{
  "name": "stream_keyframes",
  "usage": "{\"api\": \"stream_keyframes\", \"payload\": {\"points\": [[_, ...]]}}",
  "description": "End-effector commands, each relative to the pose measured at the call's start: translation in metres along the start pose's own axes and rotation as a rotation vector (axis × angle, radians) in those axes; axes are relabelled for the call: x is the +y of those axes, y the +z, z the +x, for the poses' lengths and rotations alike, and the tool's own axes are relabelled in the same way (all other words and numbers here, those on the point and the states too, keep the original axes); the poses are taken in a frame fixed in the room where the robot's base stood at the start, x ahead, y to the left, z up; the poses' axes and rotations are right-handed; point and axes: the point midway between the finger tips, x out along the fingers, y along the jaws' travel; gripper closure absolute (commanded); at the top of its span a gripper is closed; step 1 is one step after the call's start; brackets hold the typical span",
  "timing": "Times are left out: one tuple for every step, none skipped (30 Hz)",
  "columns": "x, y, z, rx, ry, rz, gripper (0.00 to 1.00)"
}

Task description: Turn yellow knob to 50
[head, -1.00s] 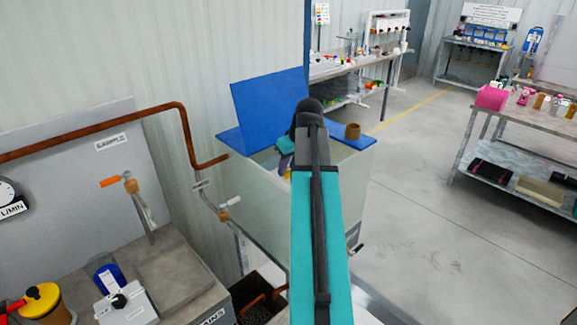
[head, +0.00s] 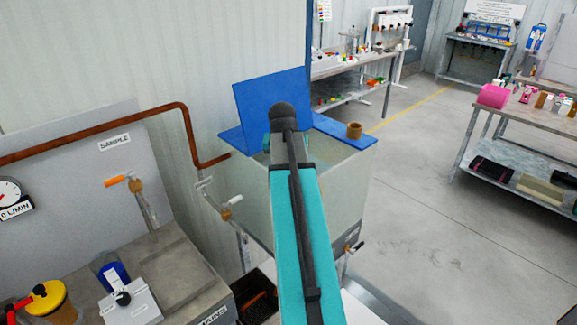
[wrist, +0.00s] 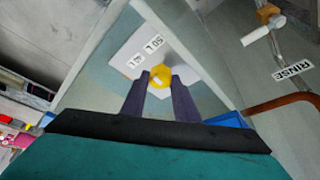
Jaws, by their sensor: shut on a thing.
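The yellow knob (wrist: 159,72) sits on a pale plate (wrist: 128,55) in the wrist view, with a light mark on its near side. Two small printed labels lie on the plate beside it; the upper one (wrist: 153,43) seems to read 50 L. My gripper (wrist: 161,80) has its two dark fingers on either side of the knob, shut on it. In the head view my arm hides the knob and the gripper; the arm reaches over the pale tank (head: 335,190).
The blue lid panel (head: 270,105) stands up at the tank's back. A copper pipe (head: 188,135) and an orange-handled tap (head: 118,181) are left of the tank. A yellow-topped pot (head: 48,296) stands at lower left.

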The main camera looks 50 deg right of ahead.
Motion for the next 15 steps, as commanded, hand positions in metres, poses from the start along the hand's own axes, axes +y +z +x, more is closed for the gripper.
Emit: {"api": "stream_keyframes", "payload": {"points": [[-0.001,0.0002,-0.0001,-0.003,0.014,0.032,0.95],[-0.0009,0.0,0.0,-0.002,0.024,0.053,0.95],[-0.0012,-0.0001,0.0,-0.002,0.036,0.083,0.95],[-0.0015,-0.0002,0.0001,-0.002,0.044,0.104,0.95],[-0.0017,-0.0003,0.0001,-0.002,0.054,0.125,0.95],[-0.0022,-0.0003,0.0002,-0.002,0.065,0.152,0.95],[-0.0024,-0.0002,0.0002,-0.002,0.073,0.173,0.95],[-0.0023,-0.0003,0.0003,-0.002,0.082,0.193,0.95],[-0.0024,-0.0003,0.0003,-0.003,0.092,0.218,0.95],[-0.0025,-0.0003,0.0004,-0.003,0.099,0.236,0.95],[-0.0025,-0.0004,0.0004,-0.003,0.106,0.252,0.95],[-0.0025,-0.0006,0.0005,-0.002,0.115,0.274,0.95],[-0.0027,-0.0006,0.0005,-0.002,0.121,0.289,0.95],[-0.003,-0.0005,0.0005,-0.002,0.126,0.302,0.95],[-0.0032,-0.0003,0.0005,-0.003,0.133,0.32,0.95]]}}
